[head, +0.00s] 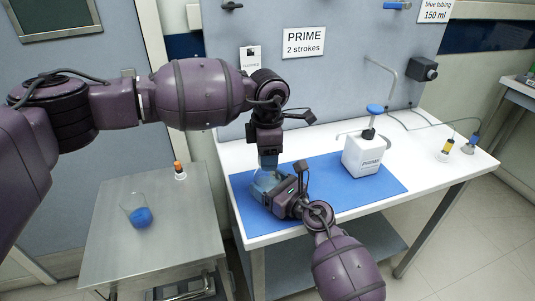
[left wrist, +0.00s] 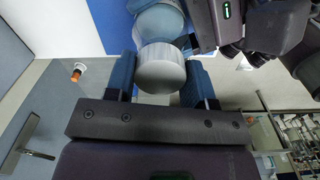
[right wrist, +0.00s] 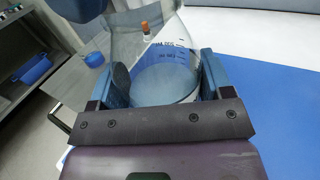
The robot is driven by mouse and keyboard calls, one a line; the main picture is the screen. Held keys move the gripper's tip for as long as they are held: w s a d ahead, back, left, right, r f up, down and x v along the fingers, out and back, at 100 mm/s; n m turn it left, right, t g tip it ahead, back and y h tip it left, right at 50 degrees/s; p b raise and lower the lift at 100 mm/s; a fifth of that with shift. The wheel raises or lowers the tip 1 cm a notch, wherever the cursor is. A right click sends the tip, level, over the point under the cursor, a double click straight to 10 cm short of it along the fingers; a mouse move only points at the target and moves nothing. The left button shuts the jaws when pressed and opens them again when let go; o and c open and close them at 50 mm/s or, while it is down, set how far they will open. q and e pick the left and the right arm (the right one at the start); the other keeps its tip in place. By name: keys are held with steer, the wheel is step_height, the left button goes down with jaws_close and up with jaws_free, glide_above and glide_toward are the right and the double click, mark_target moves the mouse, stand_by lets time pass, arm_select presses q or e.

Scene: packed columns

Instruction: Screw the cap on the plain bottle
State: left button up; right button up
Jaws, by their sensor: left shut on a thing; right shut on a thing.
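The clear, graduated bottle (head: 262,181) stands on the blue mat near its left end, with liquid inside. My right gripper (head: 274,186) is shut around its body from the side; the right wrist view shows the bottle (right wrist: 168,72) between both fingers. My left gripper (head: 267,160) points down over the bottle's top. In the left wrist view a pale grey cap (left wrist: 160,68) sits between its fingers, in line with the bottle (left wrist: 160,22) beyond. I cannot tell whether the cap is seated on the neck, which is hidden in the head view.
Small bottles with tubing (head: 446,147) stand at the right of the white table. A grey side table (head: 175,235) holds a beaker (head: 138,213) and a small orange-capped bottle (head: 180,172).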

arm_select(q)
steer(key=m, duration=0.7)
steer(key=shift+m, duration=0.3)
steer(key=o, duration=1)
steer(key=shift+r, duration=2.25)
steer(key=shift+c, duration=0.4)
